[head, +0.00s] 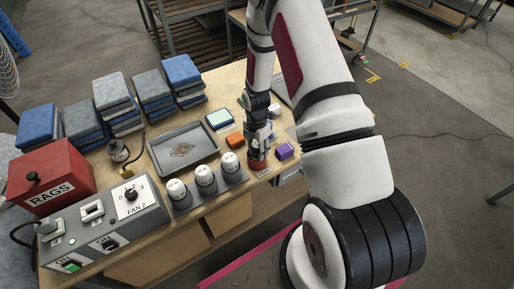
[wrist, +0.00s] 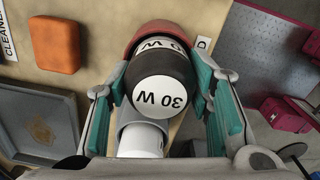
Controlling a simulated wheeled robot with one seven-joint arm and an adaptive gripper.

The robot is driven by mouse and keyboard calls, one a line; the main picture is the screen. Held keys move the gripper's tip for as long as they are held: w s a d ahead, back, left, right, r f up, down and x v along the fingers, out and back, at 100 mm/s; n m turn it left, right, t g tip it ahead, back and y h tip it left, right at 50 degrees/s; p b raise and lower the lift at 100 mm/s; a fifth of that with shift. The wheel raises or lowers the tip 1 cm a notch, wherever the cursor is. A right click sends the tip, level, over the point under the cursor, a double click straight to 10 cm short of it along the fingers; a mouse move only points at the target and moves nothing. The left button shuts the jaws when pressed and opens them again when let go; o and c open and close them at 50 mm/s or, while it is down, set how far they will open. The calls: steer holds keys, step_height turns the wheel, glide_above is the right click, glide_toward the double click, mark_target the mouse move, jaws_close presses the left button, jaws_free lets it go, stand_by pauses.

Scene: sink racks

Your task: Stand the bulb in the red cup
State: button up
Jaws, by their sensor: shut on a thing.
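The red cup (head: 257,164) stands on the bench to the right of the row of white bulbs. In the wrist view the cup's red rim (wrist: 150,32) shows behind the bulb. The bulb (wrist: 160,85) has a dark body, a white end disc marked "30 W" and a white printed band. My gripper (wrist: 165,85) is shut on it, with a teal finger pad on each side. In the head view my gripper (head: 259,138) is right above the cup, and the bulb is mostly hidden. The bulb lines up with the cup; how deep it sits inside I cannot tell.
Three white bulbs (head: 204,176) stand in grey holders close to the left of the cup. An orange block (head: 235,140) and a purple block (head: 285,151) flank my gripper. A grey tray (head: 183,150) lies left. The bench's front edge is near.

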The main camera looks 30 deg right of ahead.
steer(key=shift+f, duration=0.15)
steer(key=o, duration=1.2)
steer(key=shift+o, duration=0.2)
step_height(320, 180, up, 12)
steer(key=shift+r+b, duration=0.1)
steer(key=shift+b, duration=0.45)
steer(key=s+a+r+m+t+h, duration=0.1)
steer(key=s+a+r+m, duration=0.3)
steer(key=r, duration=0.8)
steer(key=s+a+r+m+t, duration=0.1)
steer(key=a+r+m+t, duration=0.1)
steer(key=r+m, duration=0.65)
steer(key=s+a+r+m+t, duration=0.1)
steer(key=s+a+r+m, duration=0.2)
steer(key=s+r, duration=0.4)
steer(key=s+a+r+m+t+y, duration=0.1)
steer(key=s+a+r+m, duration=0.2)
steer(key=s+r+m, duration=0.2)
steer(key=s+r, duration=0.1)
steer(key=s, duration=0.2)
steer(key=shift+a+r+t, duration=0.3)
steer(key=shift+a+r, duration=0.1)
